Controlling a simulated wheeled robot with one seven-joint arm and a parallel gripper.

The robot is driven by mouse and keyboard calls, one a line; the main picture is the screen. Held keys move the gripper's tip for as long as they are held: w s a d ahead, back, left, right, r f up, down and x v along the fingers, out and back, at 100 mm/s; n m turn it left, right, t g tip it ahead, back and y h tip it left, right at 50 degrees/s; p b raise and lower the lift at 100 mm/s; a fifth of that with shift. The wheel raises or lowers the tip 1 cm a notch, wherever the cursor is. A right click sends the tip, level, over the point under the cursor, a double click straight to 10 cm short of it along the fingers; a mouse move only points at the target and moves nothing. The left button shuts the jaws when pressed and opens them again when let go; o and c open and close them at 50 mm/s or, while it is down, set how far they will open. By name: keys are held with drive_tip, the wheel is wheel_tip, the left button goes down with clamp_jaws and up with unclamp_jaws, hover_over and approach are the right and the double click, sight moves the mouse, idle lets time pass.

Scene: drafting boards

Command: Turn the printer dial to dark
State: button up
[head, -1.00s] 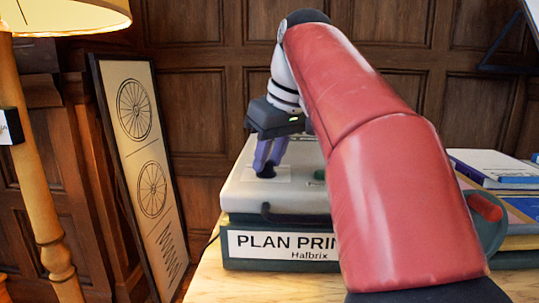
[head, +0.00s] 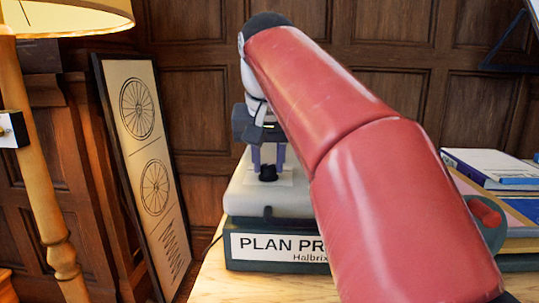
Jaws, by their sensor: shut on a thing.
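The plan printer (head: 275,243) stands on the wooden table, with a pale top and a dark green base lettered "PLAN PRIN…" and "Halbrix". Its black dial (head: 268,174) is on a light plate on the left part of the top. My gripper (head: 268,168) points down over the dial, and its two purple fingers are shut on it, one at each side. My red arm hides the printer's right part. The markings around the dial are too small to read.
A framed print of two wheels (head: 150,170) leans against the panelled wall at left. A lamp (head: 45,150) stands at the far left. Books and folders (head: 490,168) lie at right. A little bare table (head: 215,285) shows in front.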

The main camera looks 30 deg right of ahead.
drive_tip(key=shift+a+m+g+h, duration=0.1)
drive_tip(key=shift+m+g+h, duration=0.2)
drive_tip(key=shift+m, duration=0.5)
drive_tip(key=o, duration=1)
drive_tip(key=p+v, duration=0.2)
drive_tip(key=v, duration=0.5)
drive_tip(key=shift+r, duration=0.35)
drive_tip(key=shift+s+a, duration=0.1)
drive_tip(key=shift+s, duration=0.05)
